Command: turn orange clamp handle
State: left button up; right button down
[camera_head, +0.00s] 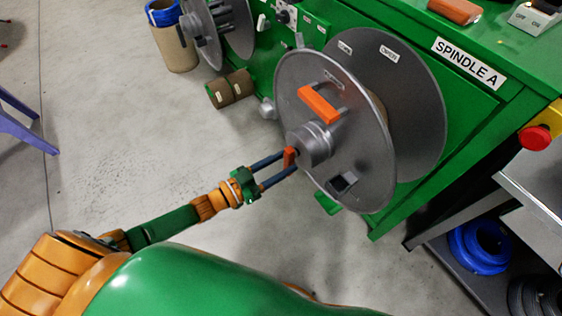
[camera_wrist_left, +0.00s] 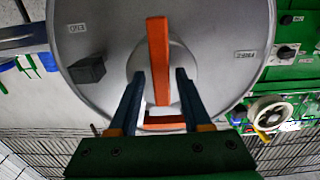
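The orange clamp handle (camera_head: 289,157) is a small bar at the front end of the grey hub (camera_head: 311,144) of the large grey reel (camera_head: 345,135). In the left wrist view the clamp handle (camera_wrist_left: 158,50) stands upright in the picture, in front of the hub. My left gripper (camera_head: 290,161) reaches in from the left, its two dark fingers on either side of the handle. In the left wrist view the left gripper (camera_wrist_left: 159,74) is open, with a visible gap between each finger and the handle. My right gripper is not in view.
A second orange handle (camera_head: 320,104) sits on the reel's flange. The green bench (camera_head: 460,110) labelled SPINDLE A stands behind, with a red stop button (camera_head: 534,138) at right. Blue cable coils (camera_head: 478,247) lie on a lower shelf.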

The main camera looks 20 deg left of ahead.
pick_arm(q)
jog(key=v, duration=0.7)
dwell(0.4)
jog(key=a+f+n+g+y, duration=0.15)
jog(key=a+f+y, duration=0.3)
jog(key=f, duration=0.45)
jog(key=s+a+f+n+g+y, duration=0.1)
jog(key=s+f+n+g+y, duration=0.15)
jog(key=s+f, duration=0.5)
jog(key=s+a+f+n+g+y, duration=0.1)
jog(key=s+f+g+y, duration=0.3)
jog(key=f, duration=0.6)
jog(key=s+d+f+g, duration=0.2)
jog(key=s+g, duration=0.1)
jog(key=s, duration=0.5)
jog(key=s+d+f+g, duration=0.2)
jog(key=s+f, duration=0.1)
jog(key=s, duration=0.5)
notch_tip(320, 180, up, 14)
jog(key=w+p, duration=0.1)
jog(key=p, duration=1.3)
jog(key=shift+a+r, duration=0.15)
jog(key=shift+r, duration=0.05)
